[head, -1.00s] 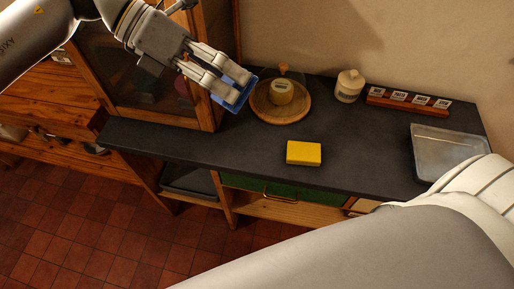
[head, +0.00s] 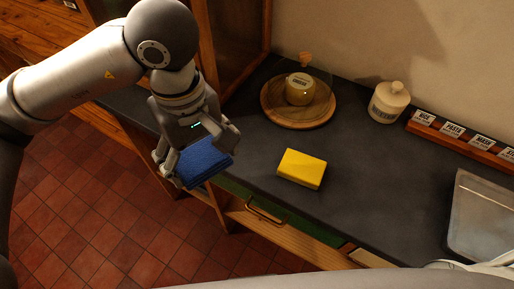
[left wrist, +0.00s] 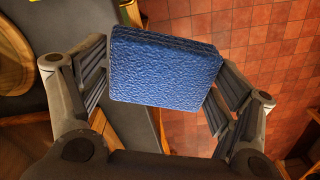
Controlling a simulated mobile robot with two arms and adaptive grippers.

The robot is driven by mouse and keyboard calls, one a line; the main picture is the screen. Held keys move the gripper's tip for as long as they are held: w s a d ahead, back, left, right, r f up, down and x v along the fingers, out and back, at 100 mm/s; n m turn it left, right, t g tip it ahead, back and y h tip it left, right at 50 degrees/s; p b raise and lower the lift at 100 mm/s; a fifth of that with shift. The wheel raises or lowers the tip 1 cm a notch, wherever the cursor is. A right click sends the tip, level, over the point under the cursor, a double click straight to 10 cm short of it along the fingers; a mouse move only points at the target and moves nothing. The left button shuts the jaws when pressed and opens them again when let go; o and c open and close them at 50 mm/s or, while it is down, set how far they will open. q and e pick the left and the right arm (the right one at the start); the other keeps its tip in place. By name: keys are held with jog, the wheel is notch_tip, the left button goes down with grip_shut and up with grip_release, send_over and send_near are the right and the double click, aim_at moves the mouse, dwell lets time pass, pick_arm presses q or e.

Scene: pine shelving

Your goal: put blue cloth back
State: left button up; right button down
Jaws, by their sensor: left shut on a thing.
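The blue cloth (head: 203,163) is a folded, textured block. My left gripper (head: 197,158) is shut on it and holds it by the front edge of the dark counter, to the left of the yellow sponge. In the left wrist view the blue cloth (left wrist: 166,72) sits between the two fingers of my left gripper (left wrist: 160,90), with the counter edge and red floor tiles behind it. My right gripper is not in view; only part of my right arm shows at the lower right of the head view.
A yellow sponge (head: 302,168) lies on the dark counter (head: 345,205). A drawer handle (head: 264,213) shows below the counter.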

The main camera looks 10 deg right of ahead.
pick_arm(q)
jog(key=shift+w+a+f, duration=0.1)
jog(key=shift+w, duration=0.15)
jog(key=shift+w+f, duration=0.1)
jog(key=shift+w, duration=0.15)
jog(key=w+d+f+p, duration=0.3)
jog(key=w+d+f, duration=0.1)
jog(key=w, duration=0.3)
jog(key=p, duration=0.1)
send_over(240, 147)
jog(key=f, duration=0.4)
jog(key=shift+s+a+f, duration=0.15)
jog(key=shift+s+f, duration=0.15)
jog(key=shift+s, duration=0.05)
jog(key=shift+w+d+f, duration=0.25)
jog(key=shift+w+f, duration=0.1)
jog(key=shift+f, duration=0.2)
notch_tip(240, 147, down, 3)
jog(key=shift+r+p, duration=0.2)
jog(key=shift+p, duration=0.15)
jog(key=shift+f, duration=0.2)
jog(key=shift+f, duration=0.1)
